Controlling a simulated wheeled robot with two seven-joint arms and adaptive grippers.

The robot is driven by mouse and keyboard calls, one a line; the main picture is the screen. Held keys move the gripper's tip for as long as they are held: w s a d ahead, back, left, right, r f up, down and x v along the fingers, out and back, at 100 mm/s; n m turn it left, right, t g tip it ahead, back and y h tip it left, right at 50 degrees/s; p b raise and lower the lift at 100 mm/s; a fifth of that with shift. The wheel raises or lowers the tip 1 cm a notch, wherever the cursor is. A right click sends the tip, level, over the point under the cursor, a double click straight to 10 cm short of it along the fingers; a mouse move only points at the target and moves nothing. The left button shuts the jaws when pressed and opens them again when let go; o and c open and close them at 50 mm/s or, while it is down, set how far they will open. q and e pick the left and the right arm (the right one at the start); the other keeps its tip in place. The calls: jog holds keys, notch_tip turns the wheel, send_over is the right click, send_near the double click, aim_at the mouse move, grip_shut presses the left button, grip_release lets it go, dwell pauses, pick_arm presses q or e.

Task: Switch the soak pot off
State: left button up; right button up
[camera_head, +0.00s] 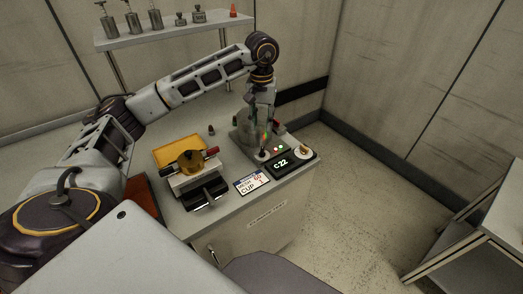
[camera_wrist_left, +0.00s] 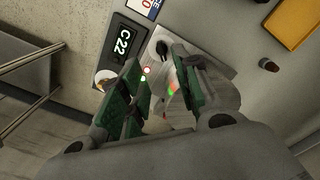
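My left gripper (camera_head: 264,128) hangs over a grey unit (camera_head: 240,137) at the counter's far right corner. In the left wrist view, its green-padded fingers (camera_wrist_left: 157,72) are apart, with no object seen held between them. The unit shows a small dark toggle (camera_wrist_left: 161,47) and red and white lights (camera_wrist_left: 146,72) just beyond the fingertips. A black panel (camera_head: 291,163) reading "C22" with a pale dial stands beside it. Which of these is the soak pot's switch I cannot tell. The fingers hide part of the unit. My right gripper is not in view.
A "CUP 1" card (camera_head: 252,182) lies at the counter's front edge. A yellow tray (camera_head: 178,151) and a fixture with a brass round part (camera_head: 188,163) stand to the left. A shelf (camera_head: 170,34) with metal vessels is at the back.

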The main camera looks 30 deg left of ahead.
pick_arm(q)
send_over(261, 152)
notch_tip(261, 152, down, 6)
notch_tip(261, 152, down, 6)
jog(key=shift+d+f, duration=0.1)
jog(key=shift+f, duration=0.5)
jog(key=c, duration=0.7)
grip_shut()
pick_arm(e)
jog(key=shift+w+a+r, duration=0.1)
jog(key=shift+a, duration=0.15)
